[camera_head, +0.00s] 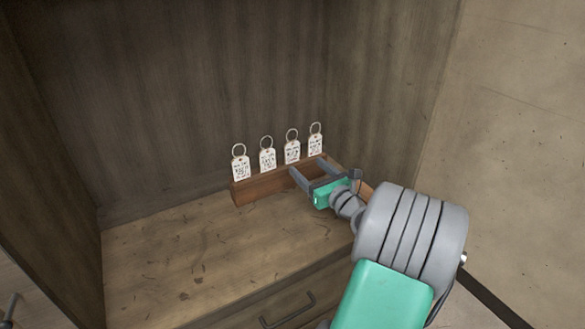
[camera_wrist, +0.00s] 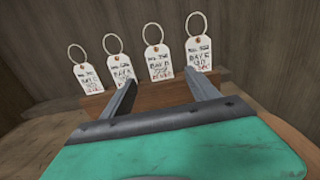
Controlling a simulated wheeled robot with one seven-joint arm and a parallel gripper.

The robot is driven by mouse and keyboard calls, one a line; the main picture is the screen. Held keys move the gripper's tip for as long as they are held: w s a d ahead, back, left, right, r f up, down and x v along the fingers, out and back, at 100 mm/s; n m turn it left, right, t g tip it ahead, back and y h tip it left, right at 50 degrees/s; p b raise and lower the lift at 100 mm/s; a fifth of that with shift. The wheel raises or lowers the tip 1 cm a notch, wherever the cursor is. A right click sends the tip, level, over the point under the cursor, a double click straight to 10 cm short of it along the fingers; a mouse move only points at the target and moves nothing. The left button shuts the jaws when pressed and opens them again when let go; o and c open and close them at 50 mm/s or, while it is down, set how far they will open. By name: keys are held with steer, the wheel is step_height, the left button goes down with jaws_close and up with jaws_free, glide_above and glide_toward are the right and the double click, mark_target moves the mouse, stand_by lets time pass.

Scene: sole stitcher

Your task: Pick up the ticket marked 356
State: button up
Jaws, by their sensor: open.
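Several white paper tickets with metal rings stand in a row in a wooden holder (camera_head: 262,188). They are the leftmost ticket (camera_head: 241,168), one right of it (camera_head: 267,160), the second from the right (camera_head: 292,152) and the rightmost (camera_head: 315,145). The wrist view shows handwriting on each, too small for me to tell which is 356. My gripper (camera_head: 309,167) is open and empty at the holder's right part. In the wrist view its fingers point toward the second ticket from the right (camera_wrist: 158,64), one fingertip on either side of its lower part; contact cannot be told.
The holder sits on a worn wooden shelf (camera_head: 190,258) inside a dark cabinet, near its back wall (camera_head: 180,100). A drawer handle (camera_head: 287,311) shows below the shelf edge. The left part of the shelf is clear. A pale wall (camera_head: 520,150) is at right.

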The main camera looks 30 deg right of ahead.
mark_target(293, 154)
steer(key=w+b, duration=0.1)
steer(key=w, duration=0.6)
steer(key=shift+w+d+f, duration=0.1)
steer(key=shift+w+d, duration=0.05)
steer(key=shift+w, duration=0.15)
steer(key=shift+c, duration=0.2)
steer(key=c, duration=1.4)
